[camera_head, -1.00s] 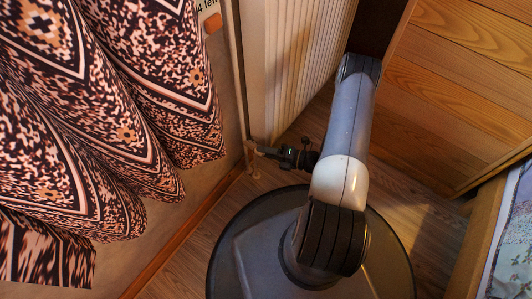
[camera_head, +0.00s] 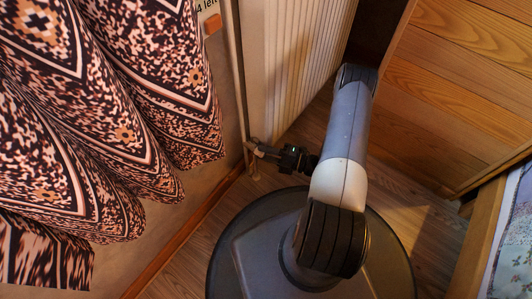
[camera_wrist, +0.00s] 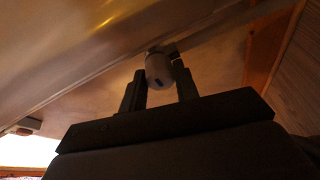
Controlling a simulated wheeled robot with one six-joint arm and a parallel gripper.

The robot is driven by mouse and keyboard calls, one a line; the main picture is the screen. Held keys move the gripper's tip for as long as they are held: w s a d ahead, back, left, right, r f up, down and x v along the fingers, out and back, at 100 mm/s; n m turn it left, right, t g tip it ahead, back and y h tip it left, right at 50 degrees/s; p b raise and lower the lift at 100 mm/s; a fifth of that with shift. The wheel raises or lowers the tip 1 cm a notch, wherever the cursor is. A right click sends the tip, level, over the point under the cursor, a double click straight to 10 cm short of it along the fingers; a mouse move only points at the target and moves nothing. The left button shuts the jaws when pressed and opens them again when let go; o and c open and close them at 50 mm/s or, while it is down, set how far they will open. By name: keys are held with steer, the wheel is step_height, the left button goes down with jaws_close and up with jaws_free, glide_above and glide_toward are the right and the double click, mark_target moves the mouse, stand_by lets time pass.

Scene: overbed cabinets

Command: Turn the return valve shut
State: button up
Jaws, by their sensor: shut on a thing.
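The return valve is a small pale cylindrical knob with a dark mark on its end (camera_wrist: 158,70), seen between my gripper's two dark fingers in the wrist view. In the head view the valve (camera_head: 251,147) is small, at the lower corner of the radiator beside the wall pipe. My gripper (camera_head: 264,150) reaches it from the right, low above the floor. In the wrist view my gripper (camera_wrist: 158,84) is shut on the knob, with a finger on each side. The fingers hide the knob's sides.
The ribbed white radiator (camera_head: 300,60) rises just behind my gripper. A patterned curtain (camera_head: 100,120) hangs at the left. A wooden panelled cabinet (camera_head: 465,80) and a bed edge (camera_head: 480,235) stand at the right. Bare floor (camera_head: 425,225) shows between.

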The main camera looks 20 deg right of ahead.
steer(key=o, duration=0.7)
steer(key=p+v, duration=0.2)
steer(key=v, duration=0.9)
steer(key=shift+p, duration=0.4)
steer(key=shift+w+a, duration=0.1)
steer(key=shift+a, duration=0.05)
steer(key=b+x, duration=0.2)
steer(key=x, duration=0.8)
steer(key=shift+w+a+b, duration=0.2)
steer(key=shift+a+b, duration=0.05)
steer(key=shift+b, duration=0.15)
